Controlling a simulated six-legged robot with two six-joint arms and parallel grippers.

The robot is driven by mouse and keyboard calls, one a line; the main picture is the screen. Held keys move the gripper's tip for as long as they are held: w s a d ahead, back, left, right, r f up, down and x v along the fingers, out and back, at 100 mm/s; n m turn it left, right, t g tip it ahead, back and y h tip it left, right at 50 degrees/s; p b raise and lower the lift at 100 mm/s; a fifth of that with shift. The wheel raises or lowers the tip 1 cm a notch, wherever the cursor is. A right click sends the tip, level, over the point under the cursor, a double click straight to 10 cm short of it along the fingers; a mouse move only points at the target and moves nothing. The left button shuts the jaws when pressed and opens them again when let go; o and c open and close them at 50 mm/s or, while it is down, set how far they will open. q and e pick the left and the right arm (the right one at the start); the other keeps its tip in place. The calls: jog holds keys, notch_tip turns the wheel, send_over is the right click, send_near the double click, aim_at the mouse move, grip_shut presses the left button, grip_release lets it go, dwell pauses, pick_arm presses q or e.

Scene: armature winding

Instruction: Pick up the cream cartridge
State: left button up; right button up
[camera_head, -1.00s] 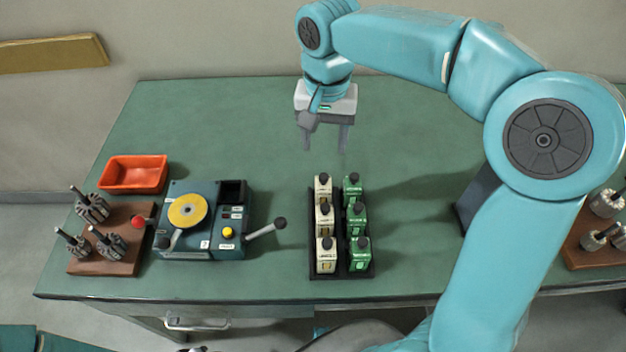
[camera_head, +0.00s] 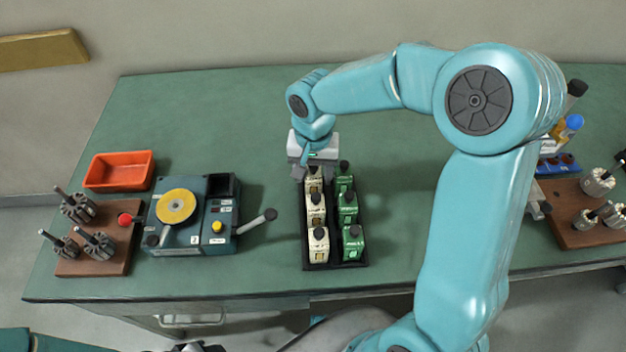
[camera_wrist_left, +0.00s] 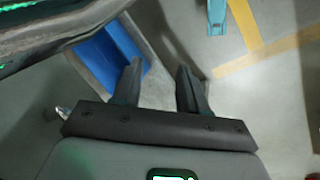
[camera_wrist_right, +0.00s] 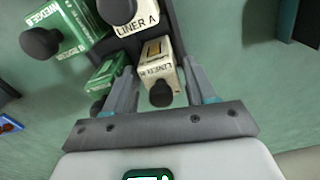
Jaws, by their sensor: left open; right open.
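Several cream cartridges with black knobs stand in the left column of a black rack (camera_head: 335,262). The rearmost cream cartridge (camera_head: 314,186) is right below my right gripper (camera_head: 314,173). In the right wrist view this cream cartridge (camera_wrist_right: 158,67), marked LINER, lies between the two open fingers of the right gripper (camera_wrist_right: 160,90); I cannot tell whether they touch it. Another cream cartridge (camera_wrist_right: 135,18), marked LINER A, is beyond it. Green cartridges (camera_head: 347,207) fill the right column. My left gripper (camera_wrist_left: 160,80) is open and empty, away from the rack.
A blue-grey winding machine (camera_head: 190,238) with a yellow disc and a lever stands left of the rack. An orange tray (camera_head: 120,172) and a brown board (camera_head: 95,262) with armatures are farther left. Another armature board (camera_head: 572,235) is at the right. The table behind the rack is clear.

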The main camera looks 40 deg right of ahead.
jog(key=shift+f, duration=0.8)
jog(key=c, duration=0.9)
jog(key=shift+w+r, duration=0.1)
notch_tip(320, 180, up, 20)
jog(key=p, duration=0.2)
